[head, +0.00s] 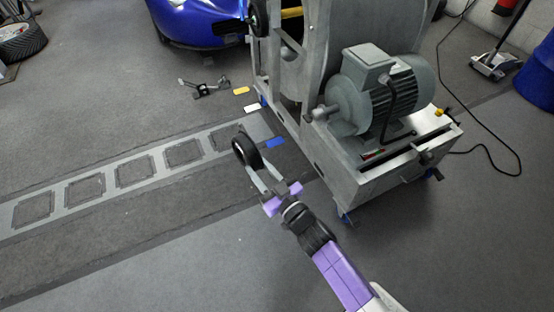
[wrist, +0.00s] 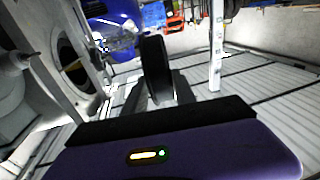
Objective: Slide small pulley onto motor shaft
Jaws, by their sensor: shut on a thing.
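The small pulley (head: 244,151) is a black, wheel-like disc held upright at the tips of my gripper (head: 257,170). It also shows edge-on in the wrist view (wrist: 155,68), between the two dark fingers. My gripper is shut on it. The grey motor (head: 378,92) sits on the metal stand to the right. Its shaft (head: 322,113) sticks out to the left, bare, and is apart from the pulley. In the wrist view, what looks like the shaft (wrist: 24,57) shows at the left edge. The pulley's bore is not clear in either view.
The metal stand (head: 376,182) rises right beside my arm. A blue car (head: 200,22) is behind. Yellow (head: 241,90), white (head: 251,107) and blue (head: 274,142) blocks or tags lie left of the stand. A cable (head: 505,140) runs along the floor at right. Floor at left is mostly free.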

